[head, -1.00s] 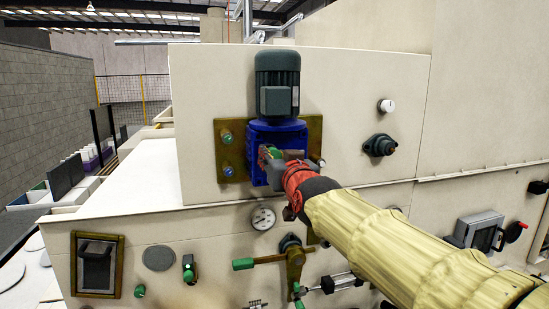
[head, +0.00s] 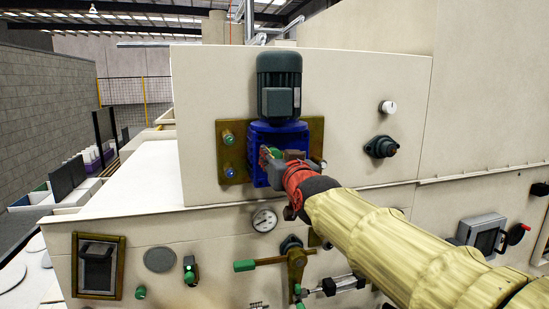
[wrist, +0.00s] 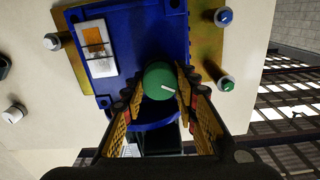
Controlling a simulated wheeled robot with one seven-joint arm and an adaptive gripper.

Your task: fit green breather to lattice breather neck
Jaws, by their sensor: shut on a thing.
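The green breather (wrist: 159,80) is a round green cap with a white mark on its face. My gripper (wrist: 160,88) is shut on it, one lattice-sided finger on each side in the wrist view. In the head view my gripper (head: 279,162) is at the front of the blue housing (wrist: 140,38), and a bit of the green breather (head: 275,152) shows between the fingers. The housing also shows in the head view (head: 292,134). I cannot make out the breather neck; the breather and fingers cover that part, so whether they touch is unclear.
A dark motor (head: 279,82) stands on top of the housing. A brass plate (head: 231,133) behind it carries green and blue knobs near the fingers. A gauge (head: 264,220) and a green-handled lever (head: 262,262) are below. A black fitting (head: 380,147) is to the right.

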